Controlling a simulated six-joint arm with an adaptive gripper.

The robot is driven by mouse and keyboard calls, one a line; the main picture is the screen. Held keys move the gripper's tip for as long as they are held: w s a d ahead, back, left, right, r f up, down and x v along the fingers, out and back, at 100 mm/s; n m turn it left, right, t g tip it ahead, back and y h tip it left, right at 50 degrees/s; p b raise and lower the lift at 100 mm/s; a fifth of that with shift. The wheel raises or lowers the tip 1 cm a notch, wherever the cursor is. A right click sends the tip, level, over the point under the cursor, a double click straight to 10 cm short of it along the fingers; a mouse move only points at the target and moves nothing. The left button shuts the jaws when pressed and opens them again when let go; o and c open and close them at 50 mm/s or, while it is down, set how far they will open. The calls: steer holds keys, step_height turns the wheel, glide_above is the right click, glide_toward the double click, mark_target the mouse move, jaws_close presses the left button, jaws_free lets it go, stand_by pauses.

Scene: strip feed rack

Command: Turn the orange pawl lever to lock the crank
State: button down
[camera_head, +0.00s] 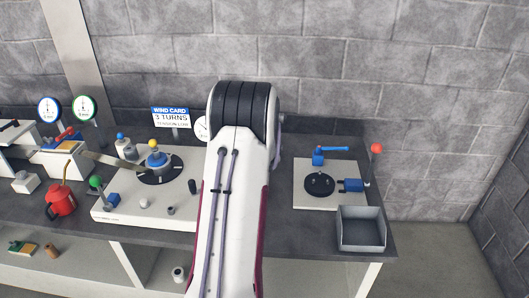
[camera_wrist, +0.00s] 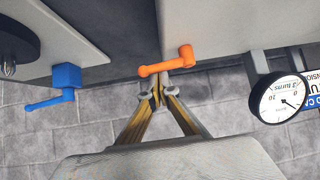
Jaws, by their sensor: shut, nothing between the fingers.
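The orange pawl lever (camera_wrist: 166,62) shows in the wrist view, mounted at the edge of a pale base plate (camera_wrist: 215,25), with its arm pointing left. My gripper (camera_wrist: 160,84) is shut and empty. Its fingertips are right at the lever's arm; I cannot tell whether they touch it. In the head view my arm hides the lever and my gripper. The crank is not clearly identifiable; a yellow-topped blue hub on a dark disc (camera_head: 158,162) sits on the left base plate in the head view.
A blue lever on a blue block (camera_wrist: 66,78) is on the neighbouring plate, also seen in the head view (camera_head: 335,148). A white gauge (camera_wrist: 282,98) stands close by at the right of the wrist view. A grey bin (camera_head: 361,248) sits at the bench's front right; a red oil can (camera_head: 61,201) stands left.

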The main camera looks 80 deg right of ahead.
steer(key=shift+a, duration=0.25)
steer(key=shift+w+a, duration=0.45)
steer(key=shift+a, duration=0.45)
steer(key=shift+w+a+f+m+g+y, duration=0.15)
steer(key=shift+w+a+m+g, duration=0.25)
steer(key=shift+m+g, duration=0.7)
steer(key=shift+w+a+r+m+g+y, duration=0.15)
steer(key=shift+w+m+g, duration=0.3)
steer(key=shift+m+g, duration=0.6)
steer(key=shift+w+a+f, duration=0.1)
steer(key=shift+w+a, duration=0.05)
steer(key=shift+w, duration=0.05)
steer(key=shift+w+a, duration=0.2)
steer(key=shift+w, duration=0.8)
steer(key=shift+w+f, duration=0.1)
